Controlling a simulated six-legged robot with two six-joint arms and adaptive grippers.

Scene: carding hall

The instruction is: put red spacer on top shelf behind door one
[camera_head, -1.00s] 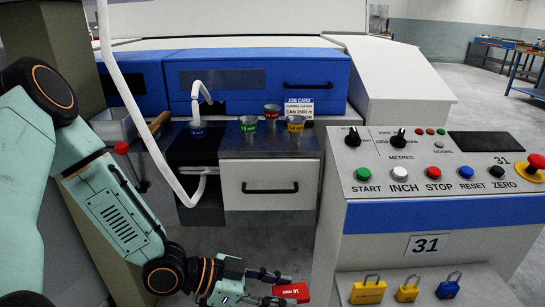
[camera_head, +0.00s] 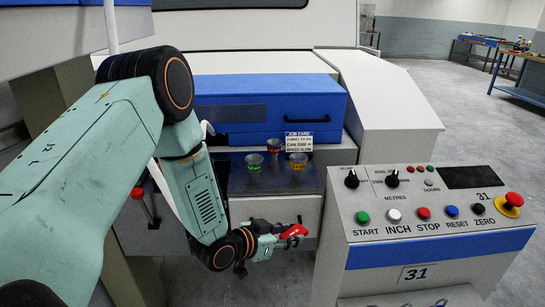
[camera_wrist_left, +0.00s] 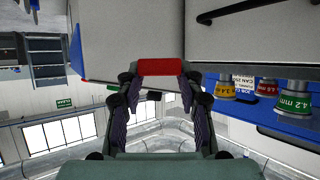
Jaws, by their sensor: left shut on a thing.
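My left gripper (camera_head: 282,236) is shut on the red spacer (camera_head: 294,231), a small red block, and holds it in the air in front of the pale drawer front, left of the control console. In the left wrist view the spacer (camera_wrist_left: 162,70) sits crosswise between the fingertips (camera_wrist_left: 161,82). A wide blue door (camera_head: 270,112) with a black handle is closed above the dark ledge. No door number or open shelf is clear in these views. My right gripper is not in view.
Several labelled cups, one with a green band (camera_head: 254,162), stand on the dark ledge by a job card (camera_head: 299,141). The control console (camera_head: 440,215), with buttons, stands close right of the gripper. Grey floor is open at far right.

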